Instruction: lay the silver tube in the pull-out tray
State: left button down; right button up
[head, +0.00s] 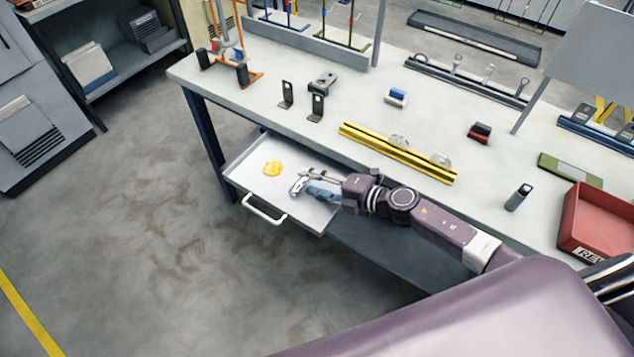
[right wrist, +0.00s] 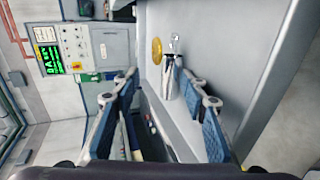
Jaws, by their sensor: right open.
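The silver tube (right wrist: 170,79) shows in the right wrist view, lying in the pull-out tray close to a round yellow piece (right wrist: 157,50). The tray (right wrist: 205,25) is pulled out under the bench; in the head view its pale floor and front rim (head: 240,196) show, with the yellow piece (head: 273,168) in it. My right gripper (head: 298,184) is over the tray. In the right wrist view its blue-padded fingers (right wrist: 166,88) are spread apart, with the tube seen between and beyond them. In the head view I cannot clearly separate the tube from the fingers. My left gripper is out of view.
The bench top (head: 300,125) is above the tray. A yellow rail (head: 398,153) lies near its front edge. Black brackets (head: 317,107), a red-black block (head: 479,132), a dark cylinder (head: 518,197) and a red bin (head: 600,222) stand there. Floor left of the tray is clear.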

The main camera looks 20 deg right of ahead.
jog(key=v, duration=1.2)
